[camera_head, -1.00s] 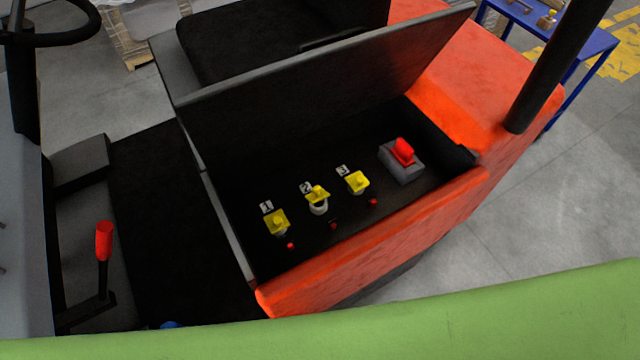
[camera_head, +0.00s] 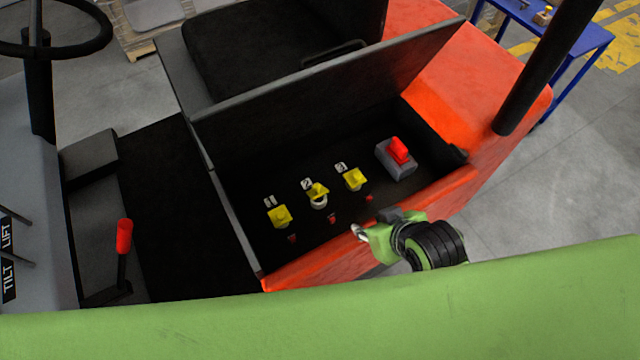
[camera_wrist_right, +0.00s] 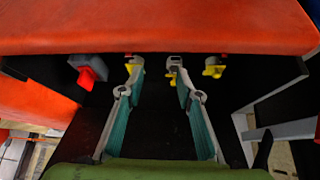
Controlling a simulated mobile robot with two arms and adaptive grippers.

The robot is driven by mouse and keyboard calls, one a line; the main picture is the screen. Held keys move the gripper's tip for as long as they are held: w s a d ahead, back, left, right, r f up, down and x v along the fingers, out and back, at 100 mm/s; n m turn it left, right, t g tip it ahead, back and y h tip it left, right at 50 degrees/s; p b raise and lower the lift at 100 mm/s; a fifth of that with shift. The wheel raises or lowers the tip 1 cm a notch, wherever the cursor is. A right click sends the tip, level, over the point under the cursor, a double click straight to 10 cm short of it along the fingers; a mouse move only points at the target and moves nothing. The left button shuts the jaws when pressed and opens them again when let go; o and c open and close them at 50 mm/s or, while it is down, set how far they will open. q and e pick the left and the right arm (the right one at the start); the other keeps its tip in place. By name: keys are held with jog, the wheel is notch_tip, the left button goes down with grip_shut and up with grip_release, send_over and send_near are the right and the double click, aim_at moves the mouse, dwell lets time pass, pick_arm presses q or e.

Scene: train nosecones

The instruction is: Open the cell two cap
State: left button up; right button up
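The cell two cap (camera_head: 317,189) is yellow and sits on a pale neck beside the label 2, in the middle of a row of three in the black compartment. The cell one cap (camera_head: 279,216) is to its left and the cell three cap (camera_head: 354,179) to its right. My right gripper (camera_head: 358,232) is over the orange front wall, short of the caps and touching none. In the wrist view its two fingers (camera_wrist_right: 153,75) are apart with nothing between them; the cell two cap (camera_wrist_right: 171,73) shows by the right fingertip. My left gripper is not in view.
The open compartment lid (camera_head: 330,75) stands behind the caps. A grey box with a red switch (camera_head: 398,152) is right of cell three. The orange wall (camera_head: 440,200) runs along the front. A black post (camera_head: 545,70) rises at the right.

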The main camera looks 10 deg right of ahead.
jog(key=n+t+y, duration=0.1)
jog(key=t+y, duration=0.1)
send_near(318, 187)
jog(key=p+x, duration=0.2)
jog(key=x, duration=0.6)
jog(key=shift+w+a+f, duration=0.1)
jog(key=shift+w, duration=0.05)
grip_shut()
